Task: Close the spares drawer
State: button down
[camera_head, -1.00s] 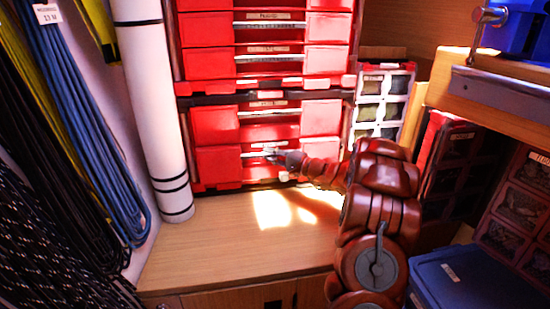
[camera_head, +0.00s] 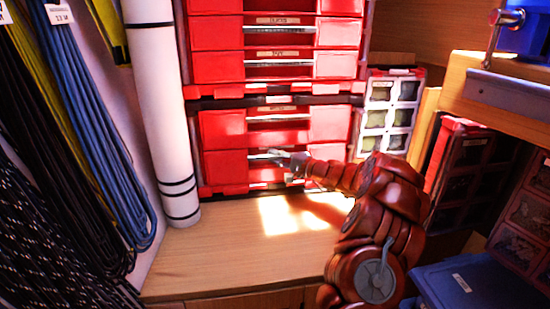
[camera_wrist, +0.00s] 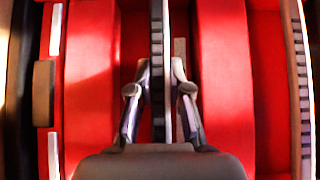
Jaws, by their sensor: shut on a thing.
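A red drawer cabinet (camera_head: 225,130) stands against the back wall. Its lowest drawer (camera_head: 225,166) has a red front and a pale metal bar handle (camera_head: 258,157). My gripper (camera_head: 282,157) reaches in from the right and is shut on that handle. In the wrist view the bar handle (camera_wrist: 157,40) runs between the two fingers of my gripper (camera_wrist: 160,92), with red drawer fronts on both sides. The lowest drawer's label is hidden or too small to read, and I cannot tell how far the drawer stands out.
A white roll (camera_head: 160,90) stands left of the cabinet, beside hanging blue rope (camera_head: 95,120) and dark rope. A wooden bench top (camera_head: 220,250) lies clear below the cabinet. A small-compartment organiser (camera_head: 390,110) and a blue box (camera_head: 480,285) are on the right.

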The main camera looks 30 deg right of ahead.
jog(key=shift+d+r, duration=0.5)
jog(key=shift+r, duration=0.25)
jog(key=c, duration=1.4)
grip_release()
jog(key=o, duration=0.3)
jog(key=shift+d+f, duration=0.15)
jog(key=shift+f, duration=0.05)
jog(key=shift+d+f, duration=0.1)
jog(key=shift+f, duration=0.05)
jog(key=shift+f, duration=0.2)
jog(key=v, duration=1.1)
jog(key=shift+s, duration=0.55)
jog(key=shift+a, duration=0.2)
